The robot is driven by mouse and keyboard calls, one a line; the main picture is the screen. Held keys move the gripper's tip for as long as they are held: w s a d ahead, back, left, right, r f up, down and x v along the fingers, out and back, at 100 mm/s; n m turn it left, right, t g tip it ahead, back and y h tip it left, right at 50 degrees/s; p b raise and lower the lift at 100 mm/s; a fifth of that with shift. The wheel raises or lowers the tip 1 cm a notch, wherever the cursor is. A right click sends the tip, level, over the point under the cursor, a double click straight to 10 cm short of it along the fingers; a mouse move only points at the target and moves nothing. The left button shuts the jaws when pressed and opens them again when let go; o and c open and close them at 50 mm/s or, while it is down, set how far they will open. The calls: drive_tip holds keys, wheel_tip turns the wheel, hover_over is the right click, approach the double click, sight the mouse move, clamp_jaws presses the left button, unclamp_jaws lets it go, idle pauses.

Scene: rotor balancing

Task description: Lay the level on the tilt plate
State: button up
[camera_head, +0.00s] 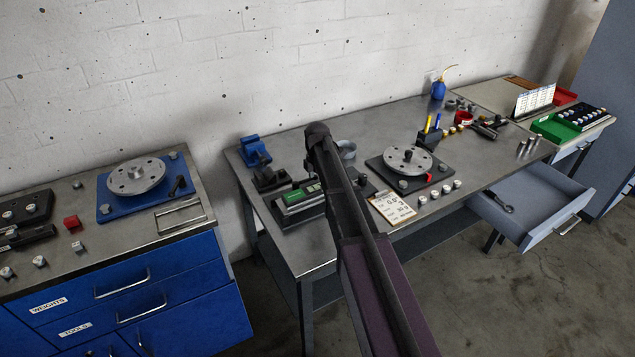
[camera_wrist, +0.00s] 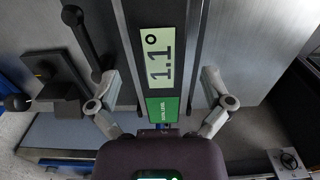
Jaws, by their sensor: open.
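The level is a long dark bar with a lit display reading 1.1° and a green label; its display (camera_wrist: 159,58) fills the middle of the wrist view. In the head view the level (camera_head: 297,195) lies near the left end of the middle bench, on or over a dark plate (camera_head: 302,211) that may be the tilt plate; I cannot tell for sure. My gripper (camera_wrist: 160,85) is open, with one grey finger on each side of the level. Whether the fingers touch it is unclear. In the head view my arm hides the gripper and the level's right end.
A black block (camera_head: 270,180) and a blue vise (camera_head: 254,151) stand close by on the left. A clipboard (camera_head: 393,208) and a rotor disc (camera_head: 407,159) on a dark base are to the right. An open drawer (camera_head: 530,205) juts out at the right front.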

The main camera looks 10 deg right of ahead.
sight(317, 187)
wheel_tip(317, 187, up, 10)
drive_tip(key=p, duration=0.9)
drive_tip(key=shift+r+p, duration=0.15)
drive_tip(key=shift+p, duration=0.2)
idle(0.4)
drive_tip(key=s+m, duration=2.1)
drive_tip(key=s, duration=0.8)
drive_tip(key=shift+m, duration=0.3)
